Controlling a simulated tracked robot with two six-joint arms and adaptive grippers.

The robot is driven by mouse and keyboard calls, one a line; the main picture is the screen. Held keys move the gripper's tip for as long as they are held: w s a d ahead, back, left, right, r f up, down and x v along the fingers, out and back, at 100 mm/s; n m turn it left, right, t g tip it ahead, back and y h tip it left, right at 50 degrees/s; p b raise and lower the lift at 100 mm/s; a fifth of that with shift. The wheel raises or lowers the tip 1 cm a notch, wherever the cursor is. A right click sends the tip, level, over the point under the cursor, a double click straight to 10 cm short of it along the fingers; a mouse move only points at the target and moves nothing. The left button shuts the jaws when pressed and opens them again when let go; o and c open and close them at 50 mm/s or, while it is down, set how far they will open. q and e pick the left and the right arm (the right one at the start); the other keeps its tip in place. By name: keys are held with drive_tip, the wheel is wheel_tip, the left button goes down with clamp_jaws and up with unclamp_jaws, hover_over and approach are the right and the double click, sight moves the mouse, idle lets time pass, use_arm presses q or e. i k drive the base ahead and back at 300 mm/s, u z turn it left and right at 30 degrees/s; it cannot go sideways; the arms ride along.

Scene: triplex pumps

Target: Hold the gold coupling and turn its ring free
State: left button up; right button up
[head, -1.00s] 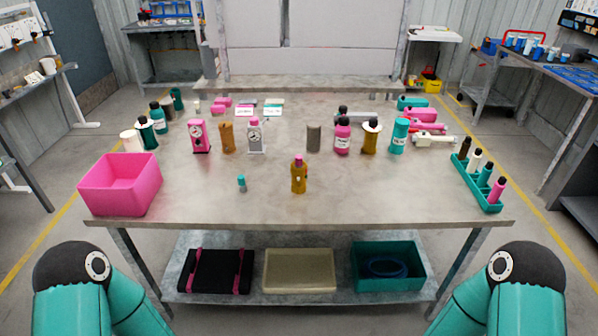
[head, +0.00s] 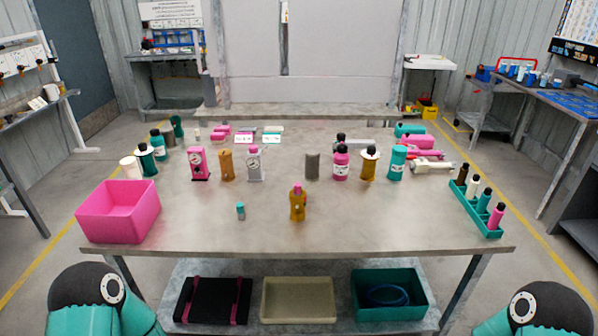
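A gold piece with a pink top (head: 298,204) stands upright near the front middle of the table and looks like the gold coupling. Its ring is too small to make out clearly. No gripper touches it. Only upper parts of my two arms show, at the bottom left and bottom right corners. Both of my grippers are outside the head view.
A small teal piece (head: 240,211) stands left of the gold piece. A pink bin (head: 118,212) is at the table's left, a teal rack (head: 474,207) at the right. Several bottles and gauges stand behind. The table's (head: 350,228) front middle is mostly clear.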

sight(294, 200)
drive_tip(key=u, duration=0.35)
drive_tip(key=i, duration=0.2)
drive_tip(key=z, duration=2.2)
drive_tip(key=k, duration=0.2)
drive_tip(key=u, duration=0.5)
drive_tip(key=k, duration=0.9)
drive_tip(key=u, duration=1.4)
drive_tip(key=i, duration=1.3)
drive_tip(key=z, duration=0.6)
